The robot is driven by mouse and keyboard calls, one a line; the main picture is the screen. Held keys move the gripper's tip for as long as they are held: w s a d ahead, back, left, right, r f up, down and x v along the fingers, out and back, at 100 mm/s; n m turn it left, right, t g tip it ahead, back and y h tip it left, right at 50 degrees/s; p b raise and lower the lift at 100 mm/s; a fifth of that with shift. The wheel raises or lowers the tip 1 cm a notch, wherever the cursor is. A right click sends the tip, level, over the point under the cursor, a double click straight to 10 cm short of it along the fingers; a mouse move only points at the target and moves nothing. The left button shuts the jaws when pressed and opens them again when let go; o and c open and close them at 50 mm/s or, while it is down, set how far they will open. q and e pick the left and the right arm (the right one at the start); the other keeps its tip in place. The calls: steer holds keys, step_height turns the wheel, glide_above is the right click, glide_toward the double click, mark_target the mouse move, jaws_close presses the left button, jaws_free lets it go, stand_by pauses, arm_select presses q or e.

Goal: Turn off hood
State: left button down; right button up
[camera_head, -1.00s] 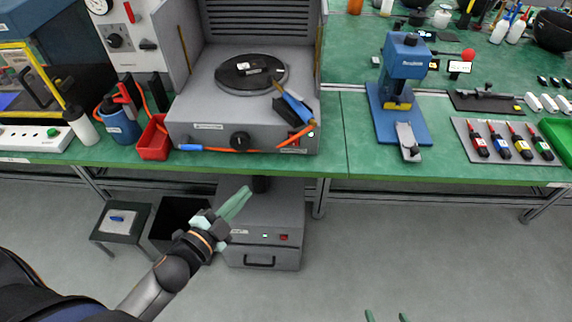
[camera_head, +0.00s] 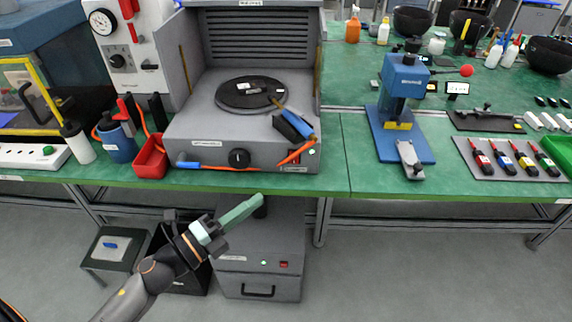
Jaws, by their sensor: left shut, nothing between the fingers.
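The hood (camera_head: 205,140) is a grey open-front enclosure on the green bench, with a louvred back and a round black plate inside. Its front panel has a black knob (camera_head: 239,158), a red switch (camera_head: 294,156) and a lit green lamp (camera_head: 312,152). A grey unit (camera_head: 240,285) stands on the floor below it, with a lit green lamp (camera_head: 263,263) and a red switch (camera_head: 284,264). My left gripper (camera_head: 257,202) is shut and empty, its pale green fingers pointing up and right by the bench's front edge, apart from both switches. My right gripper is not visible.
A soldering tool with a blue handle (camera_head: 305,126) lies at the hood's right front, its orange cable along the front. A red bin (camera_head: 150,158) stands left of the hood. A blue press (camera_head: 402,95) stands to the right. The floor at right is clear.

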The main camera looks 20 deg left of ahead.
mark_target(294, 158)
arm_select(q)
steer(key=shift+w+a+p+x, duration=0.25)
steer(key=shift+a+x, duration=0.15)
steer(key=shift+x, duration=1.6)
steer(key=shift+w+a+p+x, duration=0.2)
steer(key=shift+a+p+x, duration=0.15)
steer(key=shift+x, duration=1.65)
steer(key=shift+w+a+p+x, duration=0.2)
steer(key=shift+a+x, duration=0.25)
steer(key=shift+x, duration=1.55)
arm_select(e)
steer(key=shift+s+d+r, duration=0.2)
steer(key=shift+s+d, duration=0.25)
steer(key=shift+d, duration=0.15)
arm_select(q)
steer(key=shift+r, duration=0.15)
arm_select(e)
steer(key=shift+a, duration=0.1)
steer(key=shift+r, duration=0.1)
